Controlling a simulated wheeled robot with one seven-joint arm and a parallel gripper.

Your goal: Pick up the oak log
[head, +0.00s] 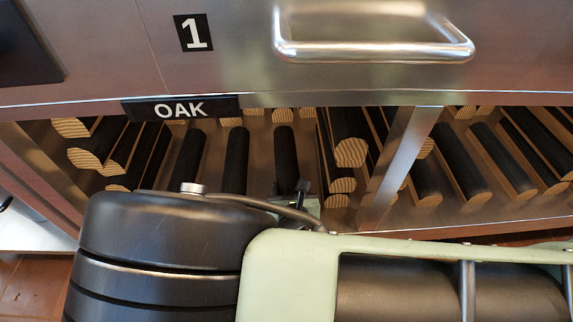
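Several oak logs with dark bark and pale cut ends lie in the left compartment of the shelf, under a black OAK label (181,108). One dark log (285,160) lies in the middle, just beyond my gripper (296,187). Another log (236,160) lies to its left, and a log (350,150) with its pale end showing lies to the right. My arm covers the lower middle of the head view and hides most of my gripper. Only small dark parts of it show at the compartment's front. I cannot tell whether it touches a log or how its fingers stand.
A metal post (398,160) divides the shelf. More logs (460,165) lie in the right compartment. Above is a steel front with a bar handle (375,50) and a number 1 plate (193,32). Brown floor shows at the lower left.

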